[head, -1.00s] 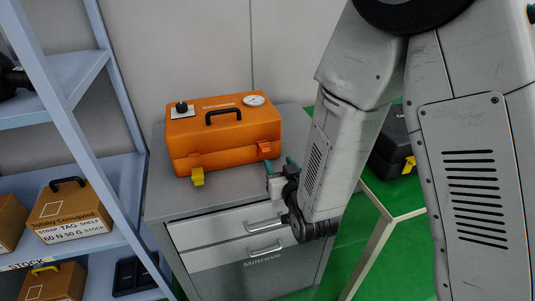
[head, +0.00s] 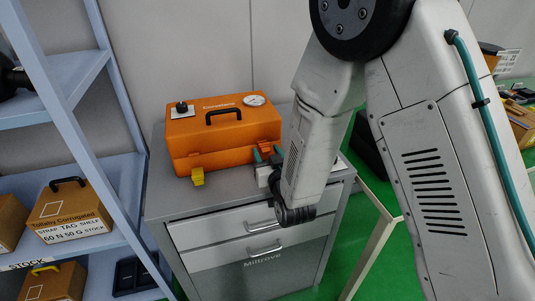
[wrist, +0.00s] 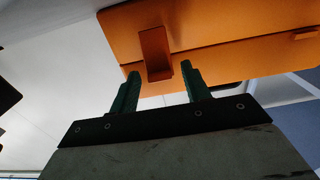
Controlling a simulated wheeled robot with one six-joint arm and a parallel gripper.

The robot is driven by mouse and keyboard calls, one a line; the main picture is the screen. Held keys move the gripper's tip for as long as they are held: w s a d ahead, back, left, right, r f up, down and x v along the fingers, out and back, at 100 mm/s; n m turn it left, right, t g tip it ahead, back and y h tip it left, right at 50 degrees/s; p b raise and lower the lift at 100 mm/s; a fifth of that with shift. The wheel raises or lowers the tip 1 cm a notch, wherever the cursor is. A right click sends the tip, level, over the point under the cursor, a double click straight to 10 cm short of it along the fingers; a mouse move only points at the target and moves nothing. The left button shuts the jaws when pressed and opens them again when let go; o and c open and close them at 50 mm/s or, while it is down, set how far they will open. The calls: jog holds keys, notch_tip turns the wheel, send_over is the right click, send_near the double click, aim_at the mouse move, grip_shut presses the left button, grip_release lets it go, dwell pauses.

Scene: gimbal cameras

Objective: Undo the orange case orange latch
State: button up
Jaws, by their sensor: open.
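The orange case (head: 222,138) stands closed on the grey cabinet, with a dark handle on its lid. Its orange latch (wrist: 155,52) hangs on the front face, toward the right end in the head view, where my fingers partly cover it. My gripper (head: 267,153) is open at the orange latch. In the wrist view its two green fingers (wrist: 160,78) lie to either side of the latch's lower end. I cannot tell whether they touch it.
The grey cabinet (head: 165,190) has bare top around the case and two drawers with handles below. A blue shelf rack (head: 115,165) with boxes stands at the left. A pale wall is close behind. Green floor shows at the right.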

jog(key=c, duration=0.9)
jog(key=shift+o, duration=0.2)
jog(key=shift+s+f+t, duration=0.25)
jog(key=shift+f+t, duration=0.1)
jog(key=shift+t, duration=0.35)
jog(key=o, duration=0.9)
jog(key=shift+c, duration=0.2)
jog(key=shift+v, duration=3.95)
jog(key=shift+d, duration=0.15)
